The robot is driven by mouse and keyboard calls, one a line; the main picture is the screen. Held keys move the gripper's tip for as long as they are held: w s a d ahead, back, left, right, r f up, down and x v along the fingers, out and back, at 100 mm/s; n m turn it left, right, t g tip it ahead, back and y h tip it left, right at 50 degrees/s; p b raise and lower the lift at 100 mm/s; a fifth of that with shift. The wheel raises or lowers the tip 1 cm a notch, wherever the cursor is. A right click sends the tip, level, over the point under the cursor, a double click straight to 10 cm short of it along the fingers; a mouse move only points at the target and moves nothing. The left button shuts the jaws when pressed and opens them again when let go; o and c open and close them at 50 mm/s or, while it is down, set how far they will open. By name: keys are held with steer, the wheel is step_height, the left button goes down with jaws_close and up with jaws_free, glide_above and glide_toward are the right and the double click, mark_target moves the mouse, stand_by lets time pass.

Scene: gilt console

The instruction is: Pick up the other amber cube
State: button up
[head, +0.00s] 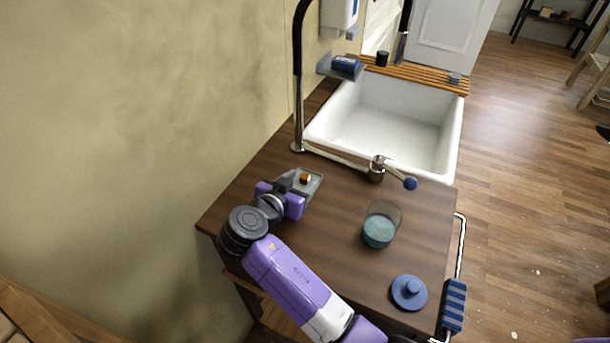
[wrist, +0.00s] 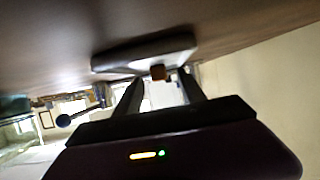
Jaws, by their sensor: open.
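One amber cube (head: 305,179) sits on a small grey tray (head: 317,186) on the wooden counter, near the wall. It also shows in the wrist view (wrist: 158,72), where the picture is upside down, against the pale tray (wrist: 120,60). My gripper (head: 293,190) is low over the counter on the near side of the tray, its fingers mostly hidden behind its purple body. In the wrist view the two fingers (wrist: 161,84) are apart, with the cube in line with the gap, near their tips. Nothing is held. I cannot make out a second amber cube.
A teal-bottomed glass (head: 380,227) and a blue lid (head: 409,292) stand on the counter to the right. A tap with a blue-tipped handle (head: 378,168) stands between the tray and the white sink (head: 385,120). The wall closes off the left side.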

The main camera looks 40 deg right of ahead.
steer(key=shift+c, duration=0.5)
jaws_close()
